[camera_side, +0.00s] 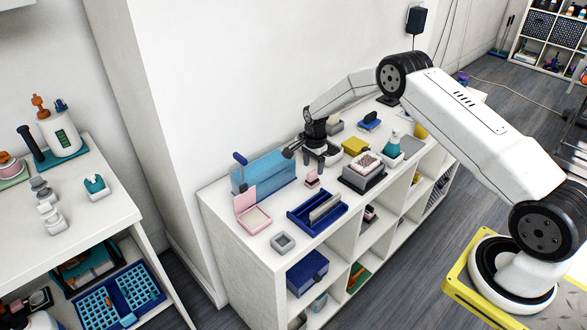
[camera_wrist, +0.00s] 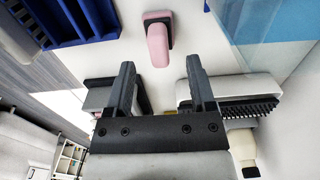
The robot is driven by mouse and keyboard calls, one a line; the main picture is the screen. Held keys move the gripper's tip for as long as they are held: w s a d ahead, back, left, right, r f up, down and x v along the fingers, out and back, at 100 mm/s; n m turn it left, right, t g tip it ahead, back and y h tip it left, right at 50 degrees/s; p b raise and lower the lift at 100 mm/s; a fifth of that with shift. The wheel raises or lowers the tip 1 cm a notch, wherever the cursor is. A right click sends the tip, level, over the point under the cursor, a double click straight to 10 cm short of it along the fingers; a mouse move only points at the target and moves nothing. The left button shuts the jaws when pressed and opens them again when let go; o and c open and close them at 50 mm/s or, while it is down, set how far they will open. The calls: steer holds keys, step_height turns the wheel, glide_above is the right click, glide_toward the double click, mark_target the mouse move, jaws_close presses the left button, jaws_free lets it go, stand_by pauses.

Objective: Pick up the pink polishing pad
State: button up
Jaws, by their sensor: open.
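The pink polishing pad (camera_side: 312,179) is a small pink block standing on the white shelf top (camera_side: 222,217), between the blue clear case and the grey tray. In the wrist view the pad (camera_wrist: 157,43) shows as a rounded pink block with a dark strip along its side, just beyond the fingertips. My gripper (camera_side: 321,160) is above the shelf top, behind and slightly right of the pad. In the wrist view its two dark fingers (camera_wrist: 160,78) are apart with nothing between them, and the pad lies ahead of the gap.
A blue slotted rack (camera_side: 317,212) and a pink open box (camera_side: 254,217) stand in front of the pad. A blue clear case (camera_side: 264,175) stands left, and a grey tray (camera_side: 362,178) right. A dark-bristled brush (camera_wrist: 238,107) lies close beside my right finger.

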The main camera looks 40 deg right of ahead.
mark_target(313, 172)
steer(key=shift+a+f, duration=0.1)
steer(key=shift+f, duration=1.5)
jaws_close()
